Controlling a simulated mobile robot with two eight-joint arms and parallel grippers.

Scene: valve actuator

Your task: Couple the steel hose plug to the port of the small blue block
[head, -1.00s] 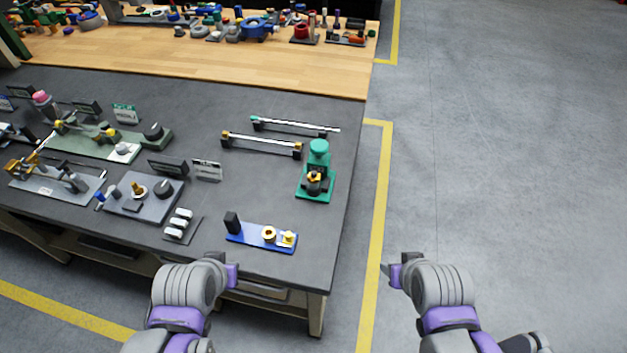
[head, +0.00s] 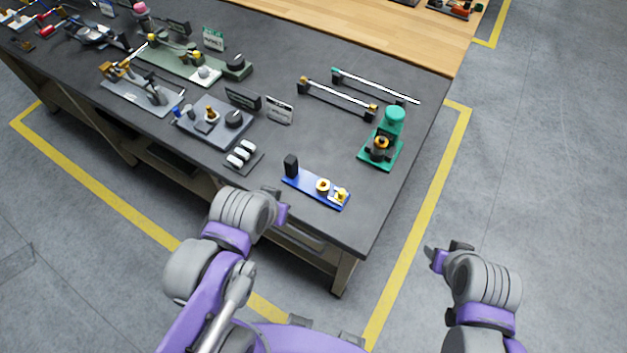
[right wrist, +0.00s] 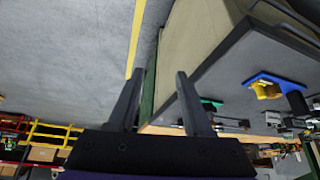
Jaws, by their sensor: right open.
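A small blue block-like base (head: 305,187) lies near the bench's front right corner. It carries a black upright, a brass ring and a yellow-and-white piece. It also shows tilted in the right wrist view (right wrist: 262,77). I cannot make out which part is the port, nor pick out the steel hose plug. My left gripper (head: 279,199) is at the bench's front edge, just left of and in front of the blue base; its jaws are too unclear to read. My right gripper (head: 446,248) is off the bench, over the floor to the right. In the right wrist view its fingers (right wrist: 162,103) are apart and empty.
A green stand (head: 391,132) is behind the blue base, with two rods on supports (head: 340,97) farther back. A small tray with white pieces (head: 257,163) and a grey plate with knobs (head: 188,122) are to the left. Floor right of the bench is clear.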

